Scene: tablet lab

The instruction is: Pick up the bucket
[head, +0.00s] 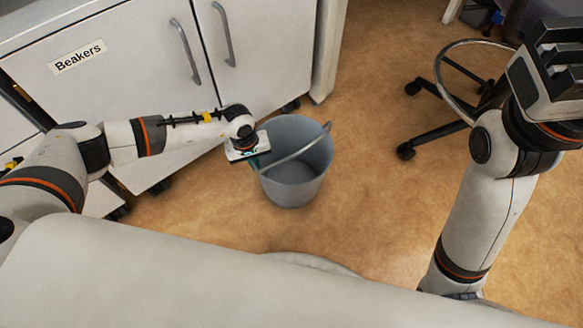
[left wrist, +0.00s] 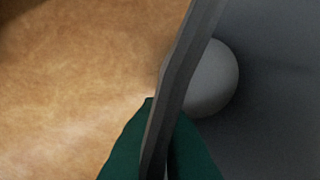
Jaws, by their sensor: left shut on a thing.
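The grey bucket (head: 292,185) stands upright on the floor near the middle of the head view, with its curved handle (head: 300,147) slanting across its opening. My left gripper (head: 257,165) is at the bucket's left side. In the left wrist view its green fingers (left wrist: 160,145) are shut on a thin grey bar of the bucket (left wrist: 187,75). I cannot tell whether that bar is rim or handle. A rounded grey knob (left wrist: 212,80) shows beside the bar.
A white cabinet (head: 130,60) labelled Beakers stands behind and left of the bucket. A wheeled stool with a metal ring (head: 445,75) stands at the upper right. The brown floor (head: 375,200) is clear to the right of the bucket.

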